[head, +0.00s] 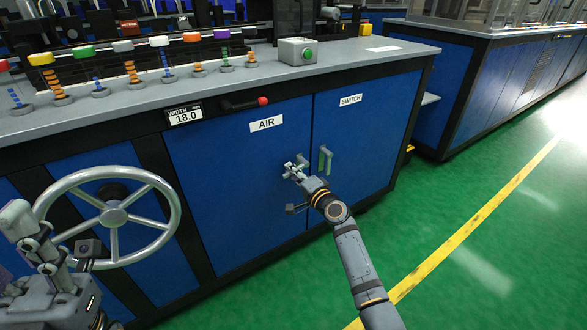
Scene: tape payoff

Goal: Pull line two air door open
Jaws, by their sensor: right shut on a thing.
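The blue air door (238,205) is on the front of the machine cabinet and carries a white AIR label (266,124). It looks closed, flush with the cabinet front. My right gripper (292,170) is at the door's right edge, shut on the air door's handle, which the fingers mostly hide. My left gripper (22,222) is at the far left, in front of the cabinet near the handwheel; its fingers are too unclear to tell whether it is open or shut.
The SWITCH door (362,140) with its own handle (325,160) is just right of the air door. A grey handwheel (113,216) stands out at the left. A red-tipped lever (245,103) sits above the air door. Green floor (470,215) is clear at the right.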

